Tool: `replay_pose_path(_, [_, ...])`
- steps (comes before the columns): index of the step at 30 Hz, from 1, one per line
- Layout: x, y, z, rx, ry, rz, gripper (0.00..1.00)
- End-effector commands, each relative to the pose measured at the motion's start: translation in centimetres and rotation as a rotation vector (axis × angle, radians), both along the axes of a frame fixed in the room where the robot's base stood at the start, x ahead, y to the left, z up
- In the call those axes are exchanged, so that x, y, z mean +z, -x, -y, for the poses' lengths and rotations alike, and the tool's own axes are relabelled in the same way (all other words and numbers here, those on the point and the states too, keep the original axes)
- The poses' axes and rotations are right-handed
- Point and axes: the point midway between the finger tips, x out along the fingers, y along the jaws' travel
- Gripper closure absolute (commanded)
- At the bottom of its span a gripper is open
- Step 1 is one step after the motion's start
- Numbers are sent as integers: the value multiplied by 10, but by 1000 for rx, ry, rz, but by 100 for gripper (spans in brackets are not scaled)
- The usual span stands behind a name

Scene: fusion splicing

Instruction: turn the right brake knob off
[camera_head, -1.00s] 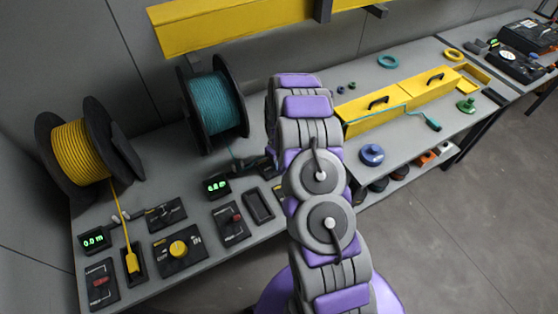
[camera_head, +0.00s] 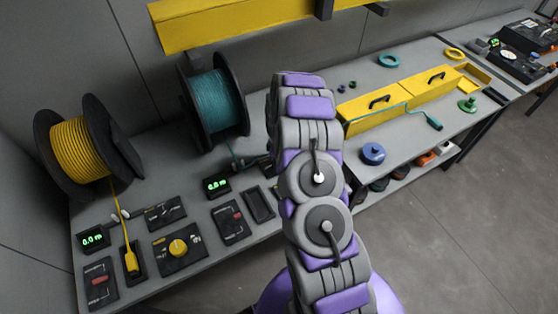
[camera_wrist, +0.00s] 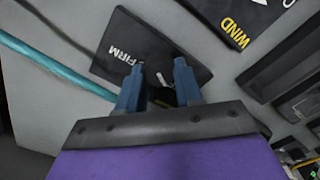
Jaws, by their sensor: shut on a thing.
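The right brake panel (camera_wrist: 185,58) is a dark plate marked "FIRM" in the wrist view. A dark round knob (camera_wrist: 160,73) with a pale mark sits on it, partly hidden between my fingers. My gripper (camera_wrist: 159,72) has blue fingers and is closed on the knob from both sides. In the head view my arm hides my gripper and this knob.
A teal spool (camera_head: 213,103) and a yellow spool (camera_head: 78,148) stand behind the panels. A teal cable (camera_wrist: 55,68) runs beside the gripped panel. A "WIND" panel (camera_wrist: 222,15) is close by. Yellow covers (camera_head: 400,98) lie on the bench to the right.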

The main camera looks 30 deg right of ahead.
Motion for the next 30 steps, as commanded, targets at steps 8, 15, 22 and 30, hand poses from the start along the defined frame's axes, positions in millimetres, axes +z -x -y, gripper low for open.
replay_pose_path(8, [0, 1, 1, 4, 0, -3, 95])
replay_pose_path(15, [0, 1, 1, 3, 0, -1, 53])
replay_pose_path(22, [0, 0, 1, 3, 0, -1, 39])
replay_pose_path(30, [7, -1, 1, 3, 0, 1, 39])
